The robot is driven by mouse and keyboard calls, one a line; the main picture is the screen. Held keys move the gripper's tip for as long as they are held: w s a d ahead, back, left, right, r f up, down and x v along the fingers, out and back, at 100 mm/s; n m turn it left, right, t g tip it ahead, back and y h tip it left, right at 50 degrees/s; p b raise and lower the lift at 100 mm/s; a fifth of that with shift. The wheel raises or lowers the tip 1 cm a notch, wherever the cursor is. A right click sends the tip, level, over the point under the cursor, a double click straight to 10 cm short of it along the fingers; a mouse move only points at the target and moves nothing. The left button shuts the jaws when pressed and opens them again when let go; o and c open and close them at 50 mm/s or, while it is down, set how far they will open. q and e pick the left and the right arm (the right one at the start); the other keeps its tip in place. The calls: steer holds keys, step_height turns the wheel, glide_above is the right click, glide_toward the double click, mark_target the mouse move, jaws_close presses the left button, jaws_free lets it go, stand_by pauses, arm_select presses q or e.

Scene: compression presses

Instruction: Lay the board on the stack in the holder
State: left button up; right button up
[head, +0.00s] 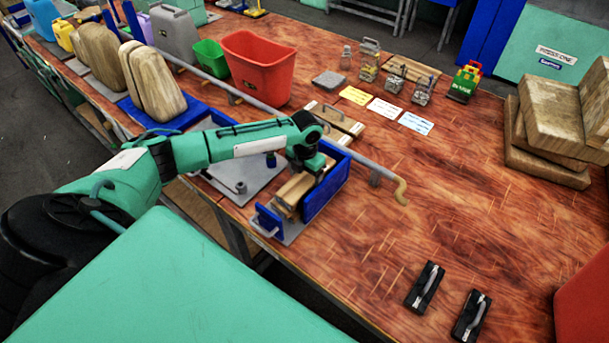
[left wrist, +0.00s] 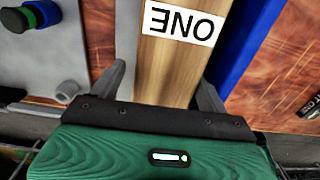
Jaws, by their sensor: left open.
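The holder has blue walls (head: 326,190) and stands near the table's front edge in the head view. A pale wooden board (head: 293,190) lies between its walls. In the left wrist view a board (left wrist: 165,65) carries a white label reading ONE, upside down, with the blue wall (left wrist: 246,45) to its right. My left gripper (head: 305,168) is over the far part of the holder. In the left wrist view its open fingers (left wrist: 163,90) lie on either side of the board; contact cannot be told. The arm and gripper hide part of the stack. My right gripper is not in view.
Another wooden board with handles (head: 335,119) lies behind the holder. A red bin (head: 258,68) and paper cards (head: 384,108) are farther back. Two black clamps (head: 426,287) lie at the front right. The middle right tabletop is clear.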

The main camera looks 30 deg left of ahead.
arm_select(q)
steer(key=shift+s+d, duration=0.1)
steer(key=shift+d, duration=0.4)
steer(key=shift+r, duration=0.1)
step_height(320, 180, up, 14)
steer(key=b, duration=0.3)
steer(key=shift+a+b, duration=0.3)
steer(key=shift+a, duration=0.1)
steer(key=shift+f, duration=0.2)
